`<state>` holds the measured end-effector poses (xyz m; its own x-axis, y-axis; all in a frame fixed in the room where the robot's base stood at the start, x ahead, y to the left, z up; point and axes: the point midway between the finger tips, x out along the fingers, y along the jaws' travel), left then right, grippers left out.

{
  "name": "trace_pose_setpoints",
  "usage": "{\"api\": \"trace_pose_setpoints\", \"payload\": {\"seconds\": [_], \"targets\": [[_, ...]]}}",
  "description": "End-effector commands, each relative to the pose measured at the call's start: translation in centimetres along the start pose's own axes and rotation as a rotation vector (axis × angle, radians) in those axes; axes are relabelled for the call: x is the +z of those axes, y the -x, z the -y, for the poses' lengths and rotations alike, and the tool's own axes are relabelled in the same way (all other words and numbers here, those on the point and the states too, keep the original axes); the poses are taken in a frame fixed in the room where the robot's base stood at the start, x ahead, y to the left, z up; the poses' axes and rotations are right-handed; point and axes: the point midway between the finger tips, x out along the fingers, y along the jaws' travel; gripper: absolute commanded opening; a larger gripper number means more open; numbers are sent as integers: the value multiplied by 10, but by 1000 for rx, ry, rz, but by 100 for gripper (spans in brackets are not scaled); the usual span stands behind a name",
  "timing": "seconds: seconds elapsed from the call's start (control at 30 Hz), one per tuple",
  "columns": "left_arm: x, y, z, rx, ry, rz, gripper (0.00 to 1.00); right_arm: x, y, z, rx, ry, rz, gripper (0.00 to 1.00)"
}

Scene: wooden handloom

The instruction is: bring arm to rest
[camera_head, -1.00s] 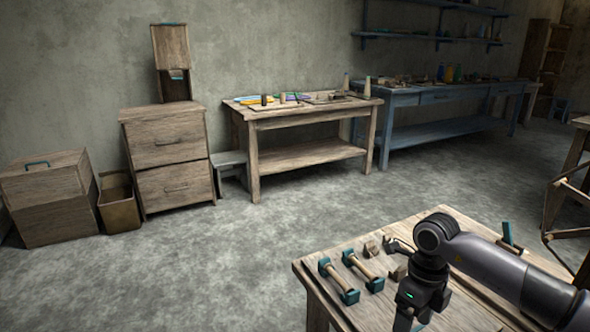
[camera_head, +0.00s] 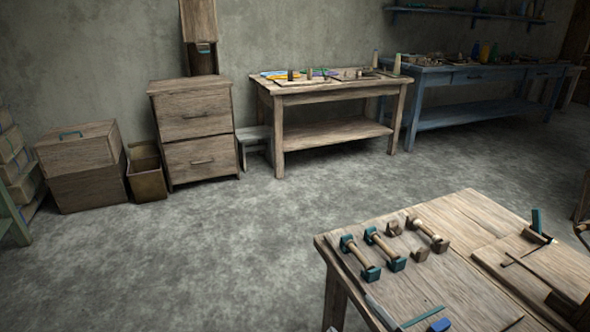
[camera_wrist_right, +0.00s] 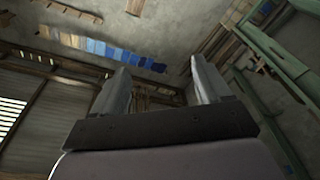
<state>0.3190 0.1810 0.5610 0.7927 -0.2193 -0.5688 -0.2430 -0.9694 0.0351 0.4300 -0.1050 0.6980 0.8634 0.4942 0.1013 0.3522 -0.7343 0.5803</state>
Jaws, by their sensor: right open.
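My right gripper (camera_wrist_right: 160,75) shows in the right wrist view, its two grey fingers spread apart with nothing between them. It points toward a wall and the roof beams, away from any table. In the head view I make out no arm or gripper over the near wooden table (camera_head: 470,215). My left gripper is not seen.
Teal-ended wooden tools (camera_head: 385,250) and small wooden blocks lie on the near table. A wooden workbench (camera_head: 335,131), a drawer cabinet (camera_head: 195,130) and a lidded box (camera_head: 80,145) stand along the wall. The grey floor (camera_head: 210,260) between is clear.

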Motion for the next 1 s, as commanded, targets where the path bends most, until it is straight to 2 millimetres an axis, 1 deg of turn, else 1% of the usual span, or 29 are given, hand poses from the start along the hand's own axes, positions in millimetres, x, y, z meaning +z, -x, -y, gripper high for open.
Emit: {"api": "trace_pose_setpoints", "payload": {"seconds": [0.03,0.1,0.17,0.2,0.27,0.3,0.37,0.4,0.43,0.47,0.67,0.87,1.0], "targets": [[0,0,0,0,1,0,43,20,17,4,22,-109,116,77],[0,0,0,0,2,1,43,46,41,11,43,-245,266,77],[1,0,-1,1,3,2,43,65,63,20,52,-350,383,77],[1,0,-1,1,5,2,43,75,77,27,55,-418,456,77],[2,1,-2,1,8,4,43,88,100,38,54,-513,560,77],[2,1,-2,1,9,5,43,95,115,46,52,-573,626,77],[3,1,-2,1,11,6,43,103,138,59,46,-662,721,77],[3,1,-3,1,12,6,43,107,154,69,38,-721,782,77],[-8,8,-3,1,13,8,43,97,152,60,41,-719,779,77],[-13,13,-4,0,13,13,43,90,149,54,42,-711,774,77],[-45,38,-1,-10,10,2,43,65,150,32,48,-700,781,77],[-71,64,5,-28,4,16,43,33,151,5,56,-692,791,77],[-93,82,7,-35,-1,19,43,12,153,-13,62,-686,797,77]]}}
